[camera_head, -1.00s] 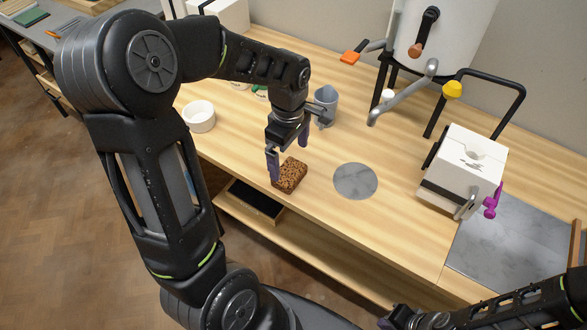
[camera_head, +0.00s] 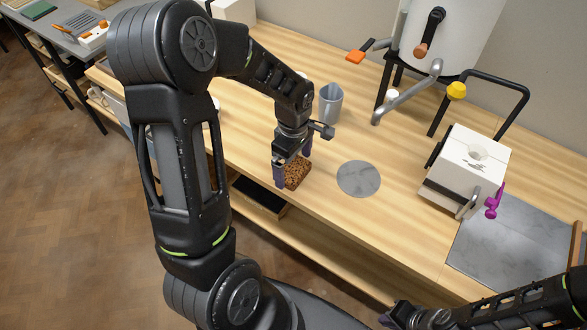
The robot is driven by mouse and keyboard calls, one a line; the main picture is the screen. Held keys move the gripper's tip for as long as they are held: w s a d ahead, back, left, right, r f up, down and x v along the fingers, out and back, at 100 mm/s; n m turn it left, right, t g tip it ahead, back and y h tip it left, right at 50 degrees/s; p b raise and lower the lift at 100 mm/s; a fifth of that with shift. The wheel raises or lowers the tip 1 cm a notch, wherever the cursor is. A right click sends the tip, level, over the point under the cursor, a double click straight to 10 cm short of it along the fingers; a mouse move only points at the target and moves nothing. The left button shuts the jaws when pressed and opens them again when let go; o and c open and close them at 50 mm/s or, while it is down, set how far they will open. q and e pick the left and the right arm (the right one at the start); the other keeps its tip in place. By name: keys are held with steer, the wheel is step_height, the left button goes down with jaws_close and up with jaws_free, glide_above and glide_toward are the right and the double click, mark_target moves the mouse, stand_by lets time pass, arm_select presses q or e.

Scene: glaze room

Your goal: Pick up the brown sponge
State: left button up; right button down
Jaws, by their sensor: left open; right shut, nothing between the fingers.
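The brown sponge (camera_head: 298,174), a speckled block, lies on the wooden bench near its front edge. My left gripper (camera_head: 292,172) is open and points down at the sponge. One finger is at the sponge's front left side, and the other is behind it toward the back right. The gripper hides part of the sponge, and I cannot tell whether the fingers touch it. My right gripper (camera_head: 390,318) is at the bottom edge of the picture, partly cut off, shut and empty, away from the sponge.
A grey cup (camera_head: 330,104) stands behind the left gripper. A round grey disc (camera_head: 358,179) lies right of the sponge. A white box-like device (camera_head: 467,165) with a purple knob and a large white cylinder (camera_head: 440,38) stand farther right. The bench front between sponge and slab is clear.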

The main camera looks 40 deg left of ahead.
mark_target(293, 168)
arm_select(q)
step_height(293, 168, down, 2)
steer(key=shift+f, duration=0.1)
steer(key=shift+c, duration=0.4)
steer(key=c, duration=1.1)
step_height(293, 168, up, 10)
steer(key=shift+r+b, duration=0.1)
steer(key=shift+b, duration=0.55)
